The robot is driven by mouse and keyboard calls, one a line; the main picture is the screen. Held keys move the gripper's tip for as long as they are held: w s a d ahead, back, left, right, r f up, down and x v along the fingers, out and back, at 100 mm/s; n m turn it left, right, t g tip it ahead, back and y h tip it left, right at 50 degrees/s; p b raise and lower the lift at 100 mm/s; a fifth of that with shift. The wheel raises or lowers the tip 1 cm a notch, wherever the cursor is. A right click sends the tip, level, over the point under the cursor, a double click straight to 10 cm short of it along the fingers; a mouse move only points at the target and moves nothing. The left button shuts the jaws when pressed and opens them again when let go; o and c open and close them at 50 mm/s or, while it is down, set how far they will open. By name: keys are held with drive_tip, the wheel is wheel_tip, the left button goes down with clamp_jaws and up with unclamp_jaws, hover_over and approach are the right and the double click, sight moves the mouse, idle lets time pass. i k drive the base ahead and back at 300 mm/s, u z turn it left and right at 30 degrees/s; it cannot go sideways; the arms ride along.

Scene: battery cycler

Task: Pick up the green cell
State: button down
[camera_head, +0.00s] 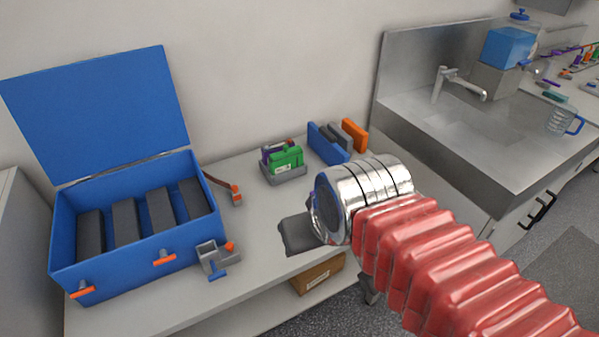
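The green cell (287,159) stands upright in a small grey holder (285,176) on the bench, left of the middle of the picture. A purple cell (274,148) stands in the same holder behind it. My arm comes in from the lower right, with red bellows and a silver wrist. A dark grey part at its end, which looks like my gripper (297,233), shows below and in front of the holder, apart from the green cell. Its fingers cannot be made out, so I cannot tell whether it is open or shut.
An open blue box (135,268) with dark blocks stands at the left. A small grey fixture (213,257) is in front of it. Blue, grey and orange plates (329,144) stand right of the holder. A steel sink (470,140) is at the right. A cardboard box (318,274) sits below the bench.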

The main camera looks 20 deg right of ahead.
sight(286, 163)
drive_tip(key=k, duration=0.5)
drive_tip(key=z, duration=0.25)
drive_tip(key=i, duration=1)
drive_tip(key=u, duration=1.85)
